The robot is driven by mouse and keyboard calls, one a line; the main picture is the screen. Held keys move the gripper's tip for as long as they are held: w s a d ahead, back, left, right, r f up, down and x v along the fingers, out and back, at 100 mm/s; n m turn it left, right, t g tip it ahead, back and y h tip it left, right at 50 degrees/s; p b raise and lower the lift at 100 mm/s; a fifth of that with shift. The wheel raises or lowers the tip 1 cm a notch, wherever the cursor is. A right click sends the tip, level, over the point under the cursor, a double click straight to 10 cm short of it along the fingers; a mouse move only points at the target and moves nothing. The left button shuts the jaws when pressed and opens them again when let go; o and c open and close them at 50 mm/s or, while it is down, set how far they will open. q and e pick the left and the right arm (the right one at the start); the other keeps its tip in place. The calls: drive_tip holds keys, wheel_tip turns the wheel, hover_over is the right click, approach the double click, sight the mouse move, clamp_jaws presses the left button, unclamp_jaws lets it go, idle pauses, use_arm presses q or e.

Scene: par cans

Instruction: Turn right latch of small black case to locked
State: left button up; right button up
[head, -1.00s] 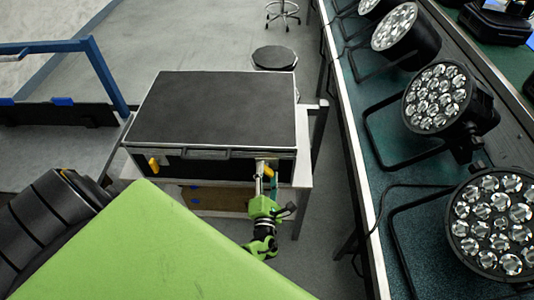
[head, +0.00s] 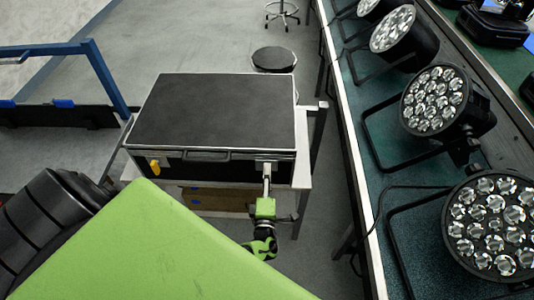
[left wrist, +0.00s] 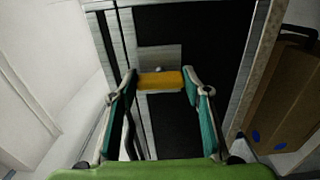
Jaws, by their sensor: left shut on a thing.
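The small black case (head: 215,110) sits closed on a white stand, its metal-edged front facing me. Its left latch (head: 155,167) is yellow and points roughly up and down. My left gripper (head: 267,178) is at the right end of the case front, fingers reaching to the right latch. In the left wrist view, the yellow right latch (left wrist: 160,80) lies between the two teal-padded fingertips of the left gripper (left wrist: 162,88), which is shut on it. In the head view the gripper hides the yellow of this latch; the grey latch plate (head: 266,168) shows. My right gripper is not in view.
The white stand (head: 302,175) carries the case; a brown box (head: 215,198) sits below it. A long table (head: 375,190) with several par cans (head: 436,98) runs along the right. A blue frame (head: 105,75) stands at left. A round stool (head: 274,59) is behind the case.

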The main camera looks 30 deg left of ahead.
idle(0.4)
use_arm(q)
drive_tip(key=o, duration=1.1)
drive_tip(key=shift+d, duration=0.1)
drive_tip(key=v, duration=1.2)
